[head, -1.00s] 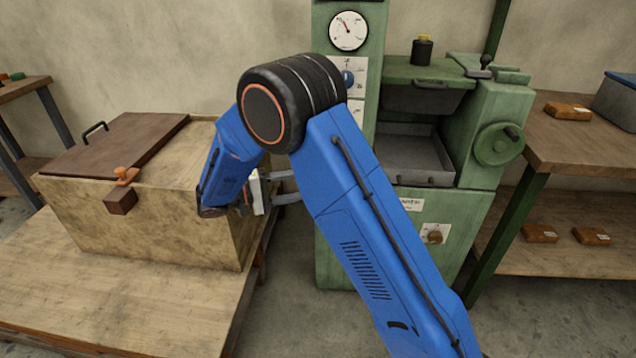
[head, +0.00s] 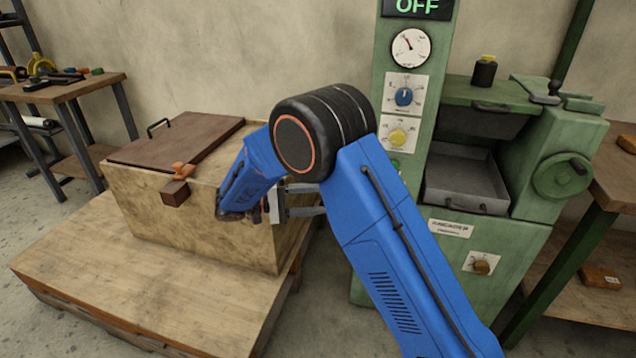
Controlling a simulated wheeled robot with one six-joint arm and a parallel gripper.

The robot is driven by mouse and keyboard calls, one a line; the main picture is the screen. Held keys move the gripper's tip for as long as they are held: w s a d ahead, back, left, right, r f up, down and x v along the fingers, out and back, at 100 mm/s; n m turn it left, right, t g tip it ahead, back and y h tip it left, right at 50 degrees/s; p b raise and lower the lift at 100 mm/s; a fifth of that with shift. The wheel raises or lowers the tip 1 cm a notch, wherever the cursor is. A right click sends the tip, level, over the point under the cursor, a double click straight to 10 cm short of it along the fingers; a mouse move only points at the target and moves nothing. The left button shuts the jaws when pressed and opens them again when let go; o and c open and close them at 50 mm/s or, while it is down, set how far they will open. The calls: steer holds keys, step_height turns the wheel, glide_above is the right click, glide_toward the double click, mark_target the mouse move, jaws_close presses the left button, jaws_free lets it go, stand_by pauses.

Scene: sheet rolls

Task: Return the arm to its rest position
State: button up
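My blue arm (head: 395,255) rises from the lower right to a black joint (head: 325,130) and folds down to the left. My gripper (head: 308,200) hangs in front of the right side of the wooden chest and points right, toward the green machine. Its two grey fingers are apart, and I see nothing between them. The finger ends are close to or partly hidden by the blue arm link, so the tips are not clear. I cannot tell whether the gripper touches the chest.
The wooden chest (head: 190,225) with a brown lid (head: 175,140) stands on a low wooden platform (head: 130,285). The green machine (head: 500,245), its display reading OFF, stands behind the arm on the right. Shelving with a brown block (head: 600,276) is at far right. A tool table (head: 62,92) is at left.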

steer(key=s+d+r+g+y, duration=0.1)
steer(key=s+d+r+y, duration=0.25)
steer(key=d, duration=0.35)
steer(key=s+d+r+g+y, duration=0.1)
steer(key=s+d+r+y, duration=0.1)
steer(key=s+d, duration=0.4)
steer(key=s+d+r+g+y, duration=0.1)
steer(key=s+d+r+y, duration=0.25)
steer(key=d, duration=0.55)
steer(key=s+d+t+y, duration=0.2)
steer(key=s+t+y, duration=0.1)
steer(key=s, duration=0.7)
steer(key=s+d+t+y, duration=0.2)
steer(key=s+y, duration=0.3)
steer(key=s, duration=0.5)
steer(key=shift+s+d+f+m+t+y, duration=0.35)
steer(key=shift+f+m+t+y, duration=0.1)
steer(key=shift+t, duration=0.35)
steer(key=shift+c, duration=0.7)
